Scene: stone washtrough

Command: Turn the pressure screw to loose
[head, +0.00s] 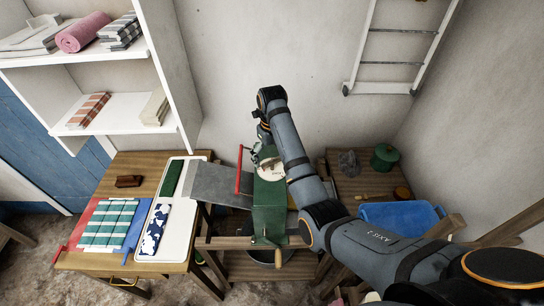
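The green wringer (270,208) stands in the middle of the view. On its top is a round pale dial (271,173) with small dark marks, too small to read. The pressure screw is at this dial, but my gripper and arm largely hide it and I cannot tell its setting. My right arm reaches in from the lower right and bends down over the wringer. My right gripper (263,154) points down just at the dial. Its fingers are small and partly hidden, so I cannot tell whether they are open or touching the screw. My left gripper is out of view.
A red crank handle (239,170) stands left of the wringer, near a grey metal sheet (220,183). A white tray (184,234) with folded cloths lies on the wooden table at left. A blue tub (398,215) and a green pot (384,157) are at right.

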